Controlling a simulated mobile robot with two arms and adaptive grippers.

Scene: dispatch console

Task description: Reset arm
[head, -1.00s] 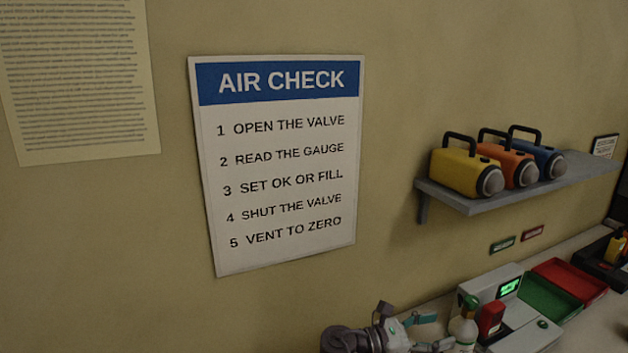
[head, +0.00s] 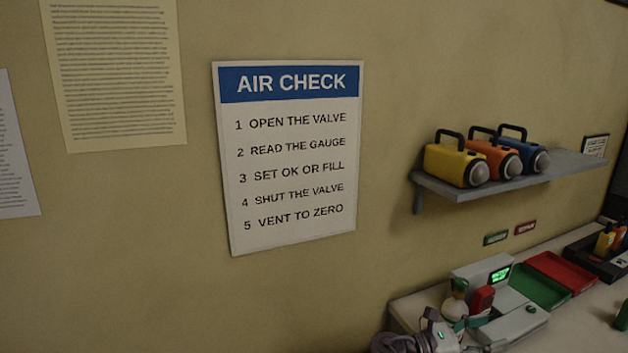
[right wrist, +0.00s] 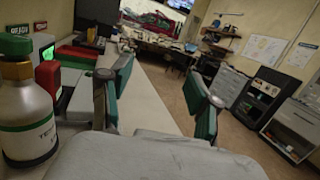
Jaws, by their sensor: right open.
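My right gripper (head: 482,334) is at the bottom of the head view, partly cut off by the frame edge. In the right wrist view its two green-padded fingers (right wrist: 160,98) stand wide apart with nothing between them. A white bottle with a green band and a brass-coloured neck (right wrist: 28,118) stands close on the left of the right wrist view, outside the fingers. The bottle also shows in the head view (head: 455,306), just behind the gripper. My left gripper is out of view.
A grey device with a lit green display (head: 500,274) and a red block (head: 481,299) stand beside the bottle. Green (head: 540,287) and red (head: 562,272) trays lie beyond. An AIR CHECK sign (head: 290,165) and a shelf (head: 500,189) with yellow, orange and blue lamps are on the wall.

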